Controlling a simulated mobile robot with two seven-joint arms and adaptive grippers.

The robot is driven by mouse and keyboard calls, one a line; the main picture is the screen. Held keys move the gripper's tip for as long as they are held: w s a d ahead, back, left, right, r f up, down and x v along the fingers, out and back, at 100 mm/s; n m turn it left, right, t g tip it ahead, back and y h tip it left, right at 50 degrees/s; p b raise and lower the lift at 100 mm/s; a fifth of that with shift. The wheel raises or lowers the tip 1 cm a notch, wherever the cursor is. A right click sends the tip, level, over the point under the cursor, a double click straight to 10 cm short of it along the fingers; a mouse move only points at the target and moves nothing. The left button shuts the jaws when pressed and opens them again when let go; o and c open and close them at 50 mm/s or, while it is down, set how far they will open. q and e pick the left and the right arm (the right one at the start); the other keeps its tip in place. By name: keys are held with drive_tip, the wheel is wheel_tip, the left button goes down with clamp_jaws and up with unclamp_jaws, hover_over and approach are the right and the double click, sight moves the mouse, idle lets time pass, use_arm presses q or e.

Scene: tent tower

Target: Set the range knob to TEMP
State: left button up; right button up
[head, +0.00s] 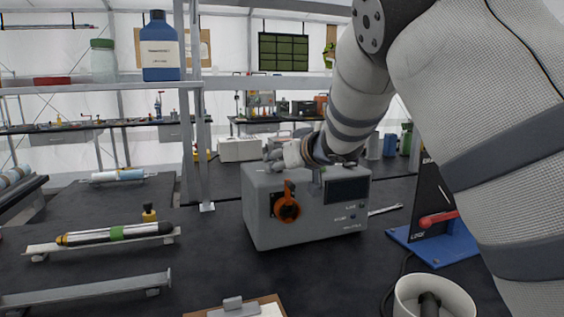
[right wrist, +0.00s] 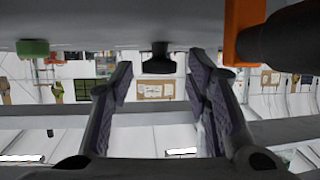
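A grey instrument box (head: 270,232) stands on the dark bench in the middle of the head view. An orange knob (head: 287,207) with a raised pointer sits on the left of its front face; its scale is too small to read. My right gripper (head: 278,157) is just above the box's top, at the upper left. In the right wrist view my right gripper (right wrist: 160,100) has its fingers spread, with nothing clearly gripped. A black knob-like piece (right wrist: 158,60) shows beyond them, and an orange part (right wrist: 243,35) at upper right. My left gripper is not in view.
The front also has a dark display (head: 347,190) and small buttons. A blue stand with a red handle (head: 438,218) is to the right, a white cup (head: 405,295) in front. A striped rod (head: 115,234) lies on a rack at left.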

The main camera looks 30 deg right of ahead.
clamp_jaws()
